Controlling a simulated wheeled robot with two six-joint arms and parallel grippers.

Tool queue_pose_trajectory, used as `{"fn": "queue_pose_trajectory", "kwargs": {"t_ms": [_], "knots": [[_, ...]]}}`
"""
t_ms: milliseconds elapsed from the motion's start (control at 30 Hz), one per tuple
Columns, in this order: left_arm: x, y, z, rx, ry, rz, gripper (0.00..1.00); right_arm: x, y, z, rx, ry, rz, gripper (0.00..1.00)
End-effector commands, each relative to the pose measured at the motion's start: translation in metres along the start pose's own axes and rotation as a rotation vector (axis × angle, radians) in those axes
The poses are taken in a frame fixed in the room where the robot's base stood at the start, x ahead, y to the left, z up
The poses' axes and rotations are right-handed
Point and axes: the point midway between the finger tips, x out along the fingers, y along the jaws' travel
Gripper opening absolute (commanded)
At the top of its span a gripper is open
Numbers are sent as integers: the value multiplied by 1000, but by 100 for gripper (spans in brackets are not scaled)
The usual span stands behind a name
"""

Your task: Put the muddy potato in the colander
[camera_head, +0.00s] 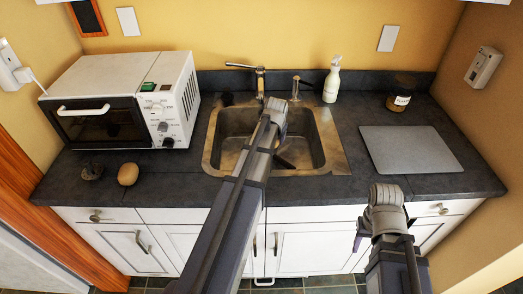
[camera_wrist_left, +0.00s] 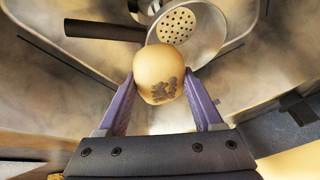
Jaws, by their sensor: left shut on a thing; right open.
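My left gripper (camera_wrist_left: 160,84) is shut on the muddy potato (camera_wrist_left: 155,62), a tan potato with dark mud patches. The left wrist view shows it above the sink. The colander (camera_wrist_left: 208,42), pale with a perforated bottom and a dark handle (camera_wrist_left: 105,31), lies in the sink beyond the potato, which overlaps its near edge in the picture; the height between them is unclear. In the head view my left forearm covers the potato, the left fingers and most of the colander. My right gripper (camera_head: 362,236) is open and empty in front of the counter, partly hidden by its wrist.
The sink (camera_head: 331,150) has a tap (camera_head: 261,84) at its back. A plain tan potato (camera_head: 128,174) and a dark lump (camera_head: 91,171) lie before the white oven (camera_head: 125,100).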

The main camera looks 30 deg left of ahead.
Motion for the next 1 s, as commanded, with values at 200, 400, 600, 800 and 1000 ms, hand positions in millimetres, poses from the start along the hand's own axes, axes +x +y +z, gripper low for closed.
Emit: {"fn": "queue_pose_trajectory", "kwargs": {"t_ms": [200, 400, 600, 800, 1000], "knots": [[16, -47, -18, -3, 0, -1, 0, 0, 0, 0, 0, 0, 0, 50], [46, -50, -6, 1, 1, 0, 0, 31, -3, -2, 0, 0, 0, 50], [75, -44, 6, 1, 0, 0, 0, 63, -6, -4, 0, 0, 0, 50], [90, -41, 12, 1, 0, 0, 0, 79, -8, -5, 0, 0, 0, 50], [91, -41, 13, 1, 0, 0, 0, 80, -8, -5, 0, 0, 0, 50]]}}
